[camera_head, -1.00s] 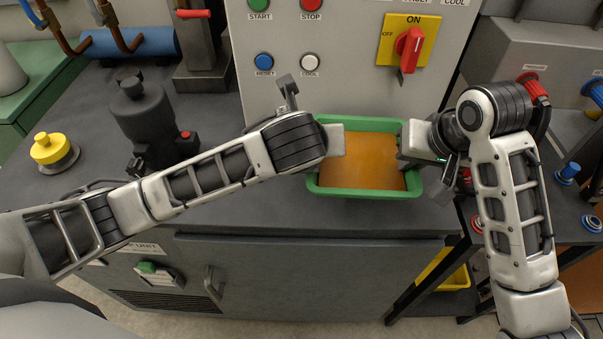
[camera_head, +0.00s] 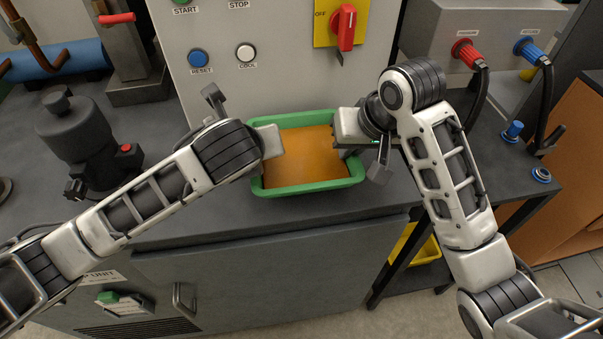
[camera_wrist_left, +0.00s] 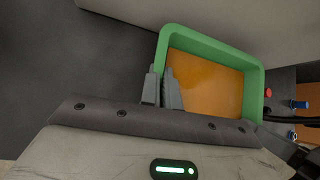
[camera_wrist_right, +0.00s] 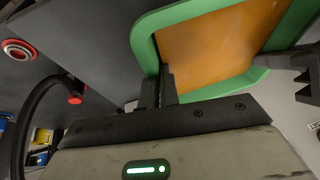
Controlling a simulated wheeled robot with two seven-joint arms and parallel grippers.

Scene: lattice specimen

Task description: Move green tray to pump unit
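The green tray (camera_head: 305,188), with a flat orange-brown inside, is in front of the grey control panel. I cannot tell whether it touches the worktop. My left gripper (camera_head: 268,143) is at its left wall; in the left wrist view its fingers (camera_wrist_left: 161,90) are close together, one on each side of the wall. My right gripper (camera_head: 348,140) is at the right wall; in the right wrist view its fingers (camera_wrist_right: 159,88) pinch the wall. The pump unit (camera_head: 260,268) is the grey cabinet below, its label partly cut off by my left arm.
A dark motor-like pump (camera_head: 90,140) stands on the worktop at left. The control panel (camera_head: 270,80) rises behind the tray. At right are a grey box (camera_head: 480,35) with red and blue plugs, and a yellow bin (camera_head: 425,248) on a low shelf.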

